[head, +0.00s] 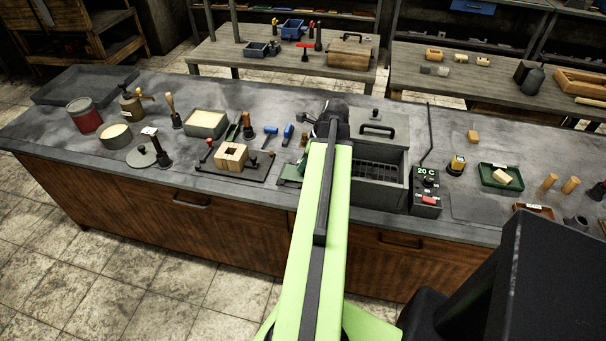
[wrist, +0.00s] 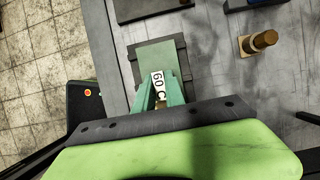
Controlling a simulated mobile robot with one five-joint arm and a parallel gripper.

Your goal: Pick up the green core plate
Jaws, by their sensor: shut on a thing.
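The green core plate (wrist: 158,54) shows in the wrist view as a flat green rectangle, with a white tag reading "60 C" near its front end. My gripper (wrist: 159,92) is shut on the plate at that tagged end, with a teal finger on each side. The held part is mostly hidden by the fingers and tag. In the head view a piece of the plate (head: 291,172) shows just left of my arm, which hides the rest. I cannot tell whether it rests on the bench or is slightly raised.
A grey oven-like box (head: 380,185) stands close right of my arm, with a control box reading "20 C" (head: 426,190) beside it. A dark board with a wooden block (head: 231,157) lies to the left. Blue-handled tools (head: 270,131) lie behind. The bench front edge is near.

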